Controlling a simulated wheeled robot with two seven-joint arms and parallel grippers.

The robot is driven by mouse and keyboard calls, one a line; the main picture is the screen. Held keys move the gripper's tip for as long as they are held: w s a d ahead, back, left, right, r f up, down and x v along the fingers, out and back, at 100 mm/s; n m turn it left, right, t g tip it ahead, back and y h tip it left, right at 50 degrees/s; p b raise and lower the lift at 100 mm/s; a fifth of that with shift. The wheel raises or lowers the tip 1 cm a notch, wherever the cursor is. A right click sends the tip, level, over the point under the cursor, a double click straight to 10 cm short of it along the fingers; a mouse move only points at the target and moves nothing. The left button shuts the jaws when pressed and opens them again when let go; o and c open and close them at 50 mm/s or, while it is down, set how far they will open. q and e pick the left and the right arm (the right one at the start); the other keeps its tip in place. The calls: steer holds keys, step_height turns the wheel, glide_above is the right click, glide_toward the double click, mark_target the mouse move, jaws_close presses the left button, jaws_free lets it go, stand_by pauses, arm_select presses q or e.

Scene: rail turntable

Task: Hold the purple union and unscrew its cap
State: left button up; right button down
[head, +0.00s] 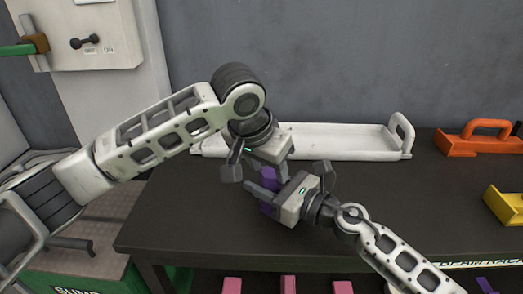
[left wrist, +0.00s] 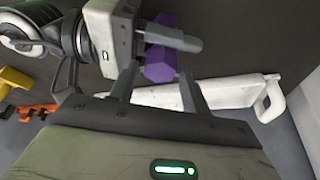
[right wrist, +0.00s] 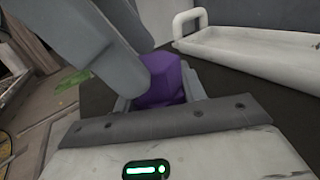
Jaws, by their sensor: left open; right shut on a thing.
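The purple union (head: 268,174) is held off the table by my right gripper (head: 266,190), whose fingers cross it. The union also shows in the left wrist view (left wrist: 160,66), with purple above and below the right gripper's finger, and in the right wrist view (right wrist: 162,82). Its cap cannot be told clearly from the body. My left gripper (head: 250,172) is open above and beside the union. In the left wrist view the union shows between and just beyond its spread fingers; contact cannot be told. The left gripper partly hides the union in the right wrist view.
A white tray (head: 345,141) with raised handles lies along the back of the dark table (head: 400,205). An orange carrier (head: 475,145) and a yellow bin (head: 508,207) stand at the right. Pink pieces (head: 288,285) show below the front edge. The table's right middle is clear.

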arm_select(q)
steer(key=shift+x, duration=0.85)
steer(key=shift+c, duration=0.4)
steer(key=c, duration=0.7)
steer(key=shift+d, duration=0.1)
steer(key=n+y, duration=0.1)
steer(key=n, duration=0.2)
steer(key=shift+s+d+t, duration=0.1)
steer(key=shift+d+t, duration=0.05)
steer(key=shift+t, duration=0.15)
steer(key=shift+c, duration=0.3)
steer(key=n+y, duration=0.1)
steer(key=n, duration=0.1)
steer(key=shift+n, duration=0.3)
